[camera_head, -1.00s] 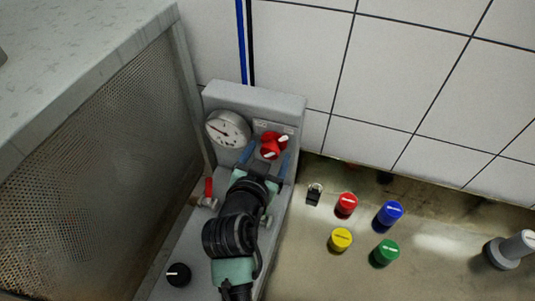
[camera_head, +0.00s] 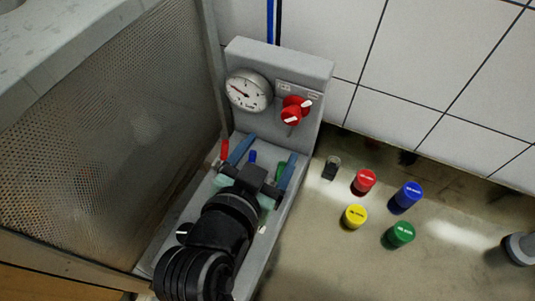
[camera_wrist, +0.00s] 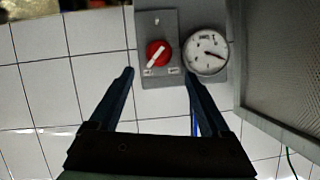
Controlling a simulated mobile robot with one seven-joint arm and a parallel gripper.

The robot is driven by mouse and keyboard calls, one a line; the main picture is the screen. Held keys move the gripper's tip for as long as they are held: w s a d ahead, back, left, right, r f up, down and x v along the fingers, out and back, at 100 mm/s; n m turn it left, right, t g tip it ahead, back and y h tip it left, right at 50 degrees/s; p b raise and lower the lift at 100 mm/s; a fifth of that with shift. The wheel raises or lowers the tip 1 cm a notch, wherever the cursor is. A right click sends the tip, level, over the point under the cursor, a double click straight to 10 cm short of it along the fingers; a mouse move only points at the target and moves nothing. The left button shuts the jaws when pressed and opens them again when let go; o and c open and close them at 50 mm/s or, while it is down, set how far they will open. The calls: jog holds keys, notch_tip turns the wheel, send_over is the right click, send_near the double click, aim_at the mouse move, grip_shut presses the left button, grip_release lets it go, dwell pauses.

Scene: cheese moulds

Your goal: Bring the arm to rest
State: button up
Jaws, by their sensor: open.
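My gripper (camera_head: 264,152) is open and empty above the grey unit's base, with its two blue fingers spread. It also shows in the wrist view (camera_wrist: 158,75), pointing toward the panel. The red knob (camera_head: 296,110) with a white pointer sits on the grey panel (camera_head: 283,62) beyond the fingertips, apart from them. The knob also shows in the wrist view (camera_wrist: 158,52), between the fingertips in the picture. A round white gauge (camera_head: 248,91) is beside the knob. A red-handled part (camera_head: 225,149) is partly hidden near the left finger.
A perforated metal box (camera_head: 110,150) stands close on the left. On the counter to the right are red (camera_head: 364,181), blue (camera_head: 407,196), yellow (camera_head: 354,216) and green (camera_head: 399,235) caps, and a small dark item (camera_head: 331,169). The tiled wall (camera_head: 430,70) is behind.

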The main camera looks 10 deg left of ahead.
jog(key=shift+s+r, duration=0.15)
jog(key=shift+s, duration=0.1)
dwell(0.4)
